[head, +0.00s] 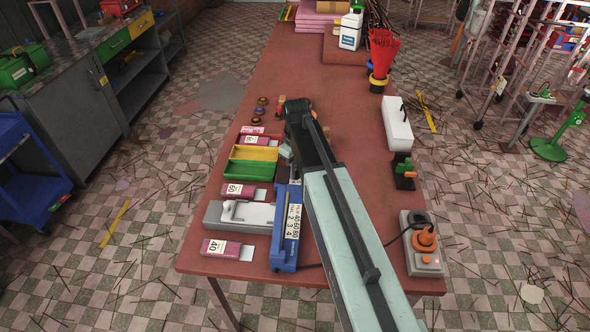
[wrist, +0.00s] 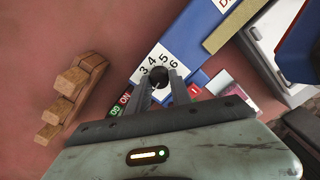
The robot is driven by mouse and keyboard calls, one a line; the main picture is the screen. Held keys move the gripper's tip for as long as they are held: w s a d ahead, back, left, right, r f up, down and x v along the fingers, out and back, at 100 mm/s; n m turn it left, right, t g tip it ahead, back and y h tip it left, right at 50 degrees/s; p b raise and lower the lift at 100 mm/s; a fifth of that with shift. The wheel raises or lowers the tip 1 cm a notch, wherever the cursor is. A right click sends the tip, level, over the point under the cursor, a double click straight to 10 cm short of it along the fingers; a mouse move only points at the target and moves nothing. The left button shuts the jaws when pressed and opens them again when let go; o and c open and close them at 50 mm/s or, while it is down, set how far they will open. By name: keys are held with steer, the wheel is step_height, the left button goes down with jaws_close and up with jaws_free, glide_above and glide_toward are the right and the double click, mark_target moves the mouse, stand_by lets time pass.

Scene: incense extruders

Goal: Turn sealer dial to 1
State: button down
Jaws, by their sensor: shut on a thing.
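The sealer is a long blue body (head: 286,240) with a white label, on the red-brown table in the head view. In the wrist view its blue body (wrist: 190,42) runs diagonally and carries a white scale plate with the numbers 3, 4, 5 and 6 showing. The dark dial (wrist: 158,75) sits at the plate's lower edge. My gripper (wrist: 160,82) is shut on the dial, one finger on each side. The fingers cover the rest of the scale, and I cannot tell where the dial points. In the head view my arm hides the dial and fingertips.
A stepped wooden block (wrist: 72,97) lies left of the sealer in the wrist view. In the head view, a green and yellow tray (head: 250,170) and labelled packets (head: 222,248) lie to its left.

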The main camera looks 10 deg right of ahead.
steer(key=shift+w+n, duration=0.15)
steer(key=shift+n, duration=0.15)
steer(key=c, duration=1.2)
jaws_free()
steer(key=shift+o, duration=0.2)
step_height(320, 180, up, 8)
steer(key=p, duration=0.8)
steer(key=shift+f, duration=0.1)
